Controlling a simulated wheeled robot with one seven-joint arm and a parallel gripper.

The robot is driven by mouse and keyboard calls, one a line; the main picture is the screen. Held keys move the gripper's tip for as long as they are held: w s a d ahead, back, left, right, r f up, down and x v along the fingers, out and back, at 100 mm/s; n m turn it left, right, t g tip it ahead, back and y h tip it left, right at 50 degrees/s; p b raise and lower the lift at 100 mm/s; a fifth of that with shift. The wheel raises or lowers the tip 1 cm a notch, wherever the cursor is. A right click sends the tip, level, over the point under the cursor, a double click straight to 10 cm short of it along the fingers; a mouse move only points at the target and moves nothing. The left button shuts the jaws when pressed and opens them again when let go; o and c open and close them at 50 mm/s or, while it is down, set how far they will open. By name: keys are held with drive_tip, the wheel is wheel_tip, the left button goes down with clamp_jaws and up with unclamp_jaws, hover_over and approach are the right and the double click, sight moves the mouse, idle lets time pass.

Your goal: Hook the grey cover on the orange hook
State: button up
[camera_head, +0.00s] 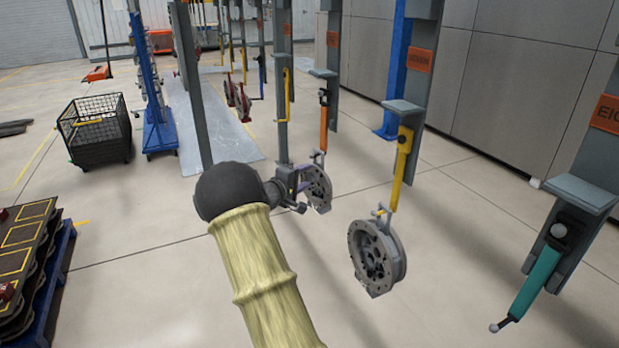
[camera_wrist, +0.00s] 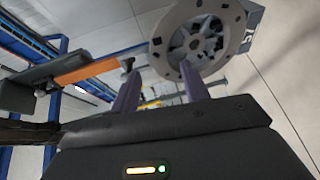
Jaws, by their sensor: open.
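The grey cover (camera_head: 319,188) is a round, holed disc below the orange hook (camera_head: 323,128) in the head view. Its top bracket meets the hook's lower end, and it appears to hang there. My gripper (camera_head: 304,181) is just left of the cover, with purple fingers pointing toward it. In the wrist view the cover (camera_wrist: 198,38) is at the upper right and the orange hook (camera_wrist: 88,70) at the left. My gripper (camera_wrist: 158,70) is open there, with nothing between the fingers. One finger overlaps the cover's lower edge; I cannot tell whether they touch.
Another grey cover (camera_head: 377,256) hangs from a yellow hook (camera_head: 401,170) to the right. A teal hook (camera_head: 538,280) hangs empty at the far right. A black mesh bin (camera_head: 97,128) and a pallet with stacked dark panels (camera_head: 28,250) stand left. Floor between is clear.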

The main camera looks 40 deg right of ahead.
drive_tip(key=b+v, duration=0.2)
drive_tip(key=v, duration=1.1)
drive_tip(key=shift+a+b, duration=0.2)
drive_tip(key=shift+b, duration=0.1)
drive_tip(key=shift+r, duration=0.15)
drive_tip(key=s+a+f+m+g+y+p, duration=0.1)
drive_tip(key=s+a+f+g+y+p, duration=0.2)
drive_tip(key=s, duration=0.4)
drive_tip(key=s+a+f+g+y+p, duration=0.1)
drive_tip(key=s+a+f+y, duration=0.3)
drive_tip(key=s+a+y, duration=0.15)
drive_tip(key=s+a+r+m+t+y+p, duration=0.1)
drive_tip(key=s+a+y, duration=0.2)
drive_tip(key=s+a, duration=0.2)
drive_tip(key=s+a+t+y+p, duration=0.1)
drive_tip(key=s+a+y, duration=0.3)
drive_tip(key=a, duration=0.7)
drive_tip(key=shift+s+r+m+p, duration=0.4)
drive_tip(key=shift+s+p, duration=0.4)
drive_tip(key=shift+s, duration=0.2)
drive_tip(key=shift+a+y, duration=0.1)
drive_tip(key=shift+y, duration=0.15)
drive_tip(key=shift+c, duration=0.5)
